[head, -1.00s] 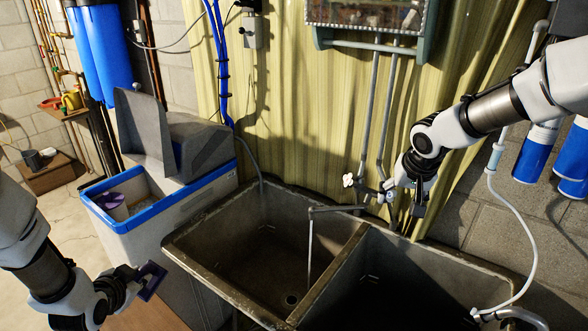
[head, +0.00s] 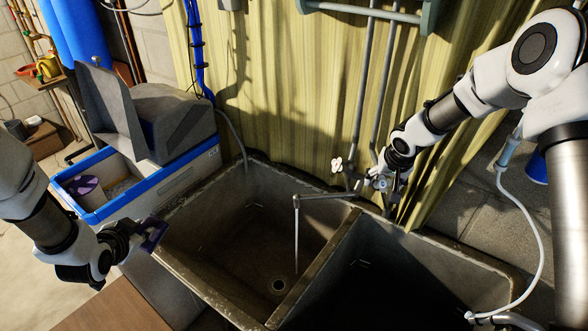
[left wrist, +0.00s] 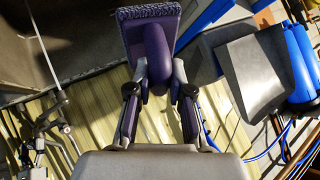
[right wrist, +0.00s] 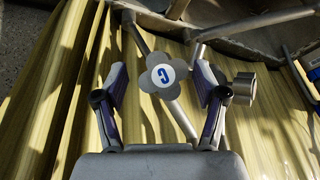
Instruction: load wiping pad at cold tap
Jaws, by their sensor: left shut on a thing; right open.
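The wiping pad (left wrist: 152,38) is purple with a fuzzy grey-purple face. My left gripper (left wrist: 158,88) is shut on its purple grip. In the head view the pad (head: 155,234) is just left of the sink's left rim, beside my left gripper (head: 138,238). The cold tap handle (right wrist: 163,74) is a grey lobed knob with a blue C on white. My right gripper (right wrist: 160,88) is open, with one finger on each side of the knob; contact cannot be told. In the head view my right gripper (head: 388,188) partly hides this handle.
A thin water stream (head: 296,240) falls from the spout (head: 330,196) into the left basin of the double sink (head: 240,218). A blue-rimmed softener tank (head: 120,200) stands at left. A white hose (head: 540,250) hangs at right.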

